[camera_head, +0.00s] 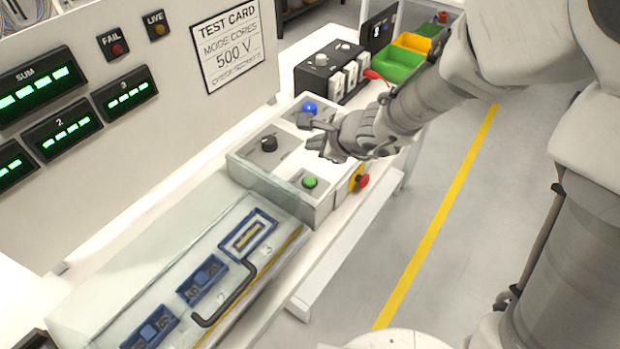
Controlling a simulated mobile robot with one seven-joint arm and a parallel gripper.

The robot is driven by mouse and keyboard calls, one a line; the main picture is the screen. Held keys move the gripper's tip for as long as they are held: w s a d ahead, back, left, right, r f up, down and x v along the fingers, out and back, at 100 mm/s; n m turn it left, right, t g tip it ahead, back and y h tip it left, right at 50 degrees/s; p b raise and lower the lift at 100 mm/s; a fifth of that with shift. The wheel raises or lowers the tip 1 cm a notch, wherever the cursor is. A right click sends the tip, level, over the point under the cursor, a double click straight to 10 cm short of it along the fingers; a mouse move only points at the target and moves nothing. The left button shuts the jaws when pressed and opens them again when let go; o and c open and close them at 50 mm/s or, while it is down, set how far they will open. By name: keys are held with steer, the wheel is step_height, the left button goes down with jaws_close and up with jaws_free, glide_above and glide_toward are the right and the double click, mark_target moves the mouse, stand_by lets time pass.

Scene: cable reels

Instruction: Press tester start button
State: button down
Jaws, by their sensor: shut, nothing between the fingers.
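The tester (246,177) is a low pale box on the bench, in the middle of the head view. A green button (309,182) sits on a panel at its near right. A blue button (309,108) sits at its far end, and a black knob (268,144) at its left. No start label is readable. My gripper (311,134) is shut and empty. In the picture it lies over the tester's right part, between the blue and green buttons. I cannot see it touching either one. It hides part of the tester's top.
A red and yellow emergency stop (361,181) sticks out at the tester's right side. A clear-lidded fixture (140,290) with a dark handle stands in front. A black box (332,66) with white switches and green and yellow bins (398,64) stand behind. Open floor lies right.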

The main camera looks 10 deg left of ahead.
steer(key=b, duration=0.5)
glide_above(313, 183)
step_height(313, 183, down, 7)
steer(key=shift+r, duration=0.15)
steer(key=shift+f+b, duration=0.95)
steer(key=shift+b, duration=0.4)
steer(key=shift+f, duration=0.1)
stand_by(0.4)
steer(key=shift+f+b, duration=0.35)
steer(key=shift+b, duration=0.3)
steer(key=shift+f+b, duration=0.4)
steer(key=shift+b, duration=0.1)
stand_by(0.5)
steer(key=shift+d+r, duration=0.1)
steer(key=shift+r+p, duration=0.65)
steer(key=shift+r, duration=0.1)
